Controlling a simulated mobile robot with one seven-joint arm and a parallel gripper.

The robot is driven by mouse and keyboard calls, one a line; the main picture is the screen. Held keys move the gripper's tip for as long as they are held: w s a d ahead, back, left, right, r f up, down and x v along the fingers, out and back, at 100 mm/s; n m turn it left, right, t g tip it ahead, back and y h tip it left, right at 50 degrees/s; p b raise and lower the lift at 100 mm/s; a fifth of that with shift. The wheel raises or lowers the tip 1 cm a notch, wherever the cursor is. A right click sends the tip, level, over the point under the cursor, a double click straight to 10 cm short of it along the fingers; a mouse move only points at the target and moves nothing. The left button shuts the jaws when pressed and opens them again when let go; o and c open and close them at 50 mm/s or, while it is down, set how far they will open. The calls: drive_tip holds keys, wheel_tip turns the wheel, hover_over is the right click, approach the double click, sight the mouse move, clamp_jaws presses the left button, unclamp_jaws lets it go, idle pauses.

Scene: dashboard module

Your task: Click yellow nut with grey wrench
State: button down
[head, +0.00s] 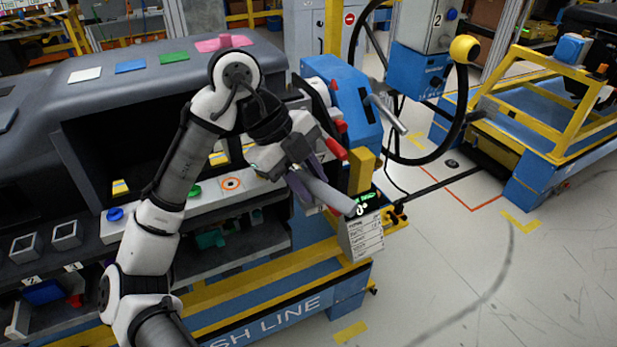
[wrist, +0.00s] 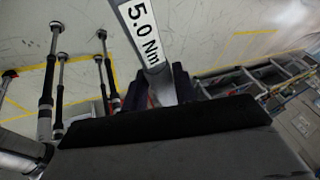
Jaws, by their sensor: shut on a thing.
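My gripper (head: 308,180) is shut on a grey wrench (head: 330,194), in front of the right end of the dashboard module. In the head view the wrench slants down to the right. In the wrist view the wrench (wrist: 143,35) rises from between the fingers and bears a "5.0 Nm" label. Its far end is cut off there. Small yellow pieces show in the dashboard at the left (head: 120,187) and behind my arm (head: 218,158). I cannot tell whether either is the yellow nut.
The grey dashboard (head: 60,105) has an open bay and a light strip with blue (head: 115,214) and green (head: 194,191) buttons. A blue tool station (head: 345,95), red-handled tool (head: 337,148) and yellow block (head: 362,170) stand close right of my gripper.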

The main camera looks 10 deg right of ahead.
drive_tip(key=shift+f, duration=0.3)
drive_tip(key=shift+s+a+m+g+p, duration=0.35)
drive_tip(key=shift+s+a+m+p, duration=0.05)
drive_tip(key=shift+a+m, duration=0.3)
drive_tip(key=shift+s+a+m+g+p, duration=0.35)
drive_tip(key=shift+a+m, duration=0.25)
drive_tip(key=shift+m, duration=0.1)
idle(3.4)
drive_tip(key=shift+w+d+n, duration=0.2)
drive_tip(key=shift+d+n, duration=0.2)
drive_tip(key=shift+n, duration=0.1)
drive_tip(key=shift+t, duration=0.3)
wheel_tip(320, 180, up, 6)
drive_tip(key=p, duration=0.5)
idle(0.3)
